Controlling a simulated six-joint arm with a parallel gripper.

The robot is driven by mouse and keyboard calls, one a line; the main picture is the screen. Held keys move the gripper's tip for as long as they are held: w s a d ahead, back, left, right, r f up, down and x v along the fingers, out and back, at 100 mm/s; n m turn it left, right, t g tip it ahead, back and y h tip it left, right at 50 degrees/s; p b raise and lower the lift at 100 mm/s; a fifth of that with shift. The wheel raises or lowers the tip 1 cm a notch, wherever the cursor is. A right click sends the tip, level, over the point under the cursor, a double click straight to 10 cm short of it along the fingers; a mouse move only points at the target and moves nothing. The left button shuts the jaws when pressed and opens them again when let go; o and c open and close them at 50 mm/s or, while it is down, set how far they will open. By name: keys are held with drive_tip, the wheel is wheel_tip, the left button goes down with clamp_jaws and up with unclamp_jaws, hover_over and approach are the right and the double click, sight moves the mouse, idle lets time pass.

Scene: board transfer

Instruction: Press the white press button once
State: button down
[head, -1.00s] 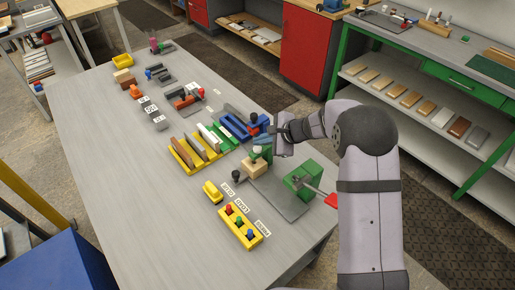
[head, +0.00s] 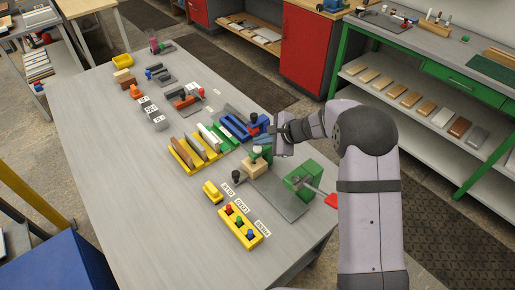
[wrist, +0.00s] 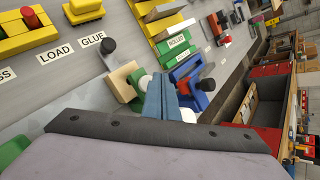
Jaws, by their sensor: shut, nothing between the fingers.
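A small white round knob (wrist: 145,82), which looks like the press button, shows beside my fingers in the wrist view. In the head view a pale knob (head: 257,149) shows above a wooden block (head: 254,168), which stands on a grey plate. My gripper (wrist: 158,98) has its blue fingers shut together with nothing between them. In the head view my gripper (head: 264,141) is at the same spot, close by the knob. I cannot tell whether the fingers touch it. Another white piece (wrist: 188,115) is partly hidden by my fingers and wrist.
A green fixture with a red handle (head: 331,200) stands to the right. A black-knobbed post (head: 237,175) is close on the left. Yellow racks with boards (head: 185,158) and a yellow box of coloured knobs (head: 241,230) are nearby. The table's left side (head: 120,180) is clear.

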sight(261, 150)
drive_tip(key=shift+f, duration=0.25)
drive_tip(key=shift+f+b, duration=0.2)
drive_tip(key=shift+b, duration=0.4)
drive_tip(key=shift+f+b, duration=0.55)
drive_tip(key=shift+b, duration=0.05)
idle(0.8)
idle(0.4)
drive_tip(key=shift+r+p, duration=0.65)
drive_tip(key=shift+r, duration=0.3)
drive_tip(key=shift+r+p, duration=1.85)
drive_tip(key=shift+r, duration=0.7)
